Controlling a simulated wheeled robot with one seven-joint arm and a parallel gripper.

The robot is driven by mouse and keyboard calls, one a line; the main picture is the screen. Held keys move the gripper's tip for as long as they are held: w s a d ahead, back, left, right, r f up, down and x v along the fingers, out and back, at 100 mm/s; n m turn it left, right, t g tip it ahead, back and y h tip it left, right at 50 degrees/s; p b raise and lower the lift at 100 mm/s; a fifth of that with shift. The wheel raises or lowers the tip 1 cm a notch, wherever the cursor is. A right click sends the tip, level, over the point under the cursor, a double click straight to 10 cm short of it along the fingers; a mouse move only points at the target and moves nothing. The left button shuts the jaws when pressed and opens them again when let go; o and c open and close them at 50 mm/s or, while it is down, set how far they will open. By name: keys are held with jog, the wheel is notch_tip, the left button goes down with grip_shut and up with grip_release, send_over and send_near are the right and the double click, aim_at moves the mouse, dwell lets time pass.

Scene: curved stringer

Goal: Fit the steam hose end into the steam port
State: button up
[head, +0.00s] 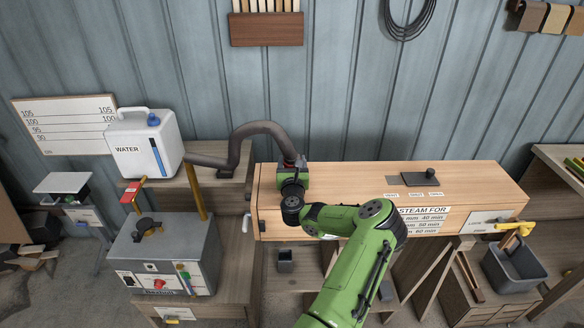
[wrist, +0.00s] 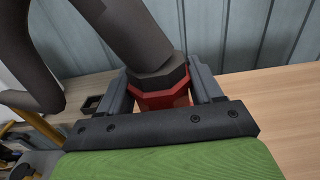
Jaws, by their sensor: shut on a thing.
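The grey steam hose (head: 262,128) rises from the left, arches over and comes down to my gripper (head: 292,166) above the left end of the long wooden steam box (head: 345,176). In the wrist view my gripper (wrist: 162,88) is shut on the red hose end (wrist: 164,98), below a dark hexagonal collar (wrist: 158,77). The hose tilts up to the left from there. The tip of the hose end is hidden behind the gripper body. I cannot make out the steam port in either view, nor whether the hose end touches it.
A steam generator (head: 165,255) stands at the left, with a white water container (head: 144,145) behind it. A dark weight-like object (head: 430,176) lies on the box top at the right. A grey bin (head: 512,268) stands farther right. A corrugated wall (head: 330,80) closes the back.

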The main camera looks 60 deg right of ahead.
jog(key=o, duration=0.7)
jog(key=shift+f, duration=0.1)
jog(key=o, duration=0.5)
jog(key=shift+c, duration=0.2)
jog(key=shift+a+r, duration=0.15)
jog(key=shift+r, duration=0.1)
jog(key=b+v, duration=0.9)
jog(key=v, duration=0.2)
jog(key=shift+s+a, duration=0.2)
jog(key=shift+a, duration=0.15)
